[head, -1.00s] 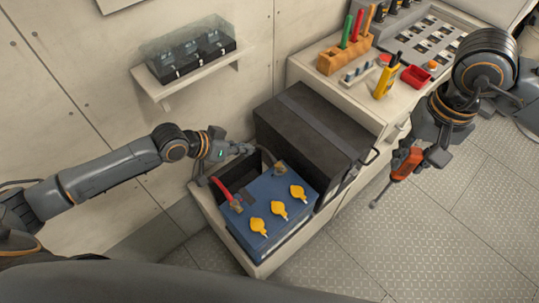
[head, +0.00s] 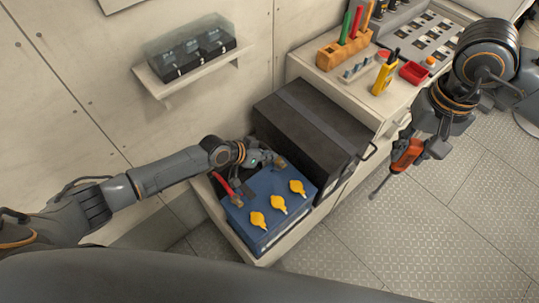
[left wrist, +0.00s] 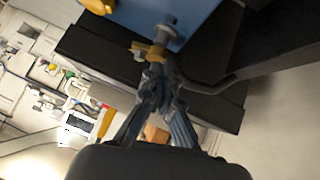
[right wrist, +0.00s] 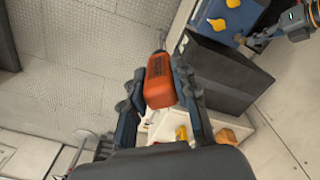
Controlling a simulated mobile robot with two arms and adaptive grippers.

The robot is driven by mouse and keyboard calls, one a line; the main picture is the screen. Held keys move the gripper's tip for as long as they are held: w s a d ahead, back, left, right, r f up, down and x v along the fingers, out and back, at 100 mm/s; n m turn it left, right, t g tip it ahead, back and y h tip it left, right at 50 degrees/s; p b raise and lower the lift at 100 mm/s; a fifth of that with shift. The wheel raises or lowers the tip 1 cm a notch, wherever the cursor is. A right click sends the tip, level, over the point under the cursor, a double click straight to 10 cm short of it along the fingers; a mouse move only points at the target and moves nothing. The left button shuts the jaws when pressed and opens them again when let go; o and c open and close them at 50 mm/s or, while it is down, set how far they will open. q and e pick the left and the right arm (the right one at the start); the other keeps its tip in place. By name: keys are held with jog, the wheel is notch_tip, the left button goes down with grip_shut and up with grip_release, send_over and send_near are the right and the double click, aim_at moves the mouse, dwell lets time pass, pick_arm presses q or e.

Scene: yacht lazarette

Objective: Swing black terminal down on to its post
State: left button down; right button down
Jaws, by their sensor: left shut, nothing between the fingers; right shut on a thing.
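The blue battery (head: 262,200) sits in a tray. The black terminal, a brass-coloured clamp (left wrist: 150,52) on a black cable (left wrist: 205,82), is beside a grey post (left wrist: 168,22) in the left wrist view; I cannot tell whether it is seated. In the head view the clamp (head: 280,163) shows at the battery's far corner. My left gripper (head: 268,160) is shut and empty right at the clamp; its fingertips (left wrist: 156,78) are close to the clamp and cable. My right gripper (right wrist: 158,75) is shut on an orange-handled screwdriver (head: 403,156), held over the floor.
A counter (head: 320,77) with a tool rack lies beyond. Floor at right is clear.

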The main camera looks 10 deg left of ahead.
pick_arm(q)
jog(key=shift+f, duration=0.25)
jog(key=shift+s+d+f+b, duration=0.15)
jog(key=shift+f+b, duration=0.15)
jog(key=shift+f, duration=0.05)
jog(key=shift+s+d+f+b, duration=0.15)
jog(key=shift+f+b, duration=0.15)
jog(key=shift+f, duration=0.05)
pick_arm(e)
jog(key=shift+f, duration=0.6)
pick_arm(q)
jog(key=shift+r, duration=0.15)
pick_arm(e)
jog(key=shift+r, duration=0.1)
pick_arm(q)
jog(key=shift+w, duration=0.1)
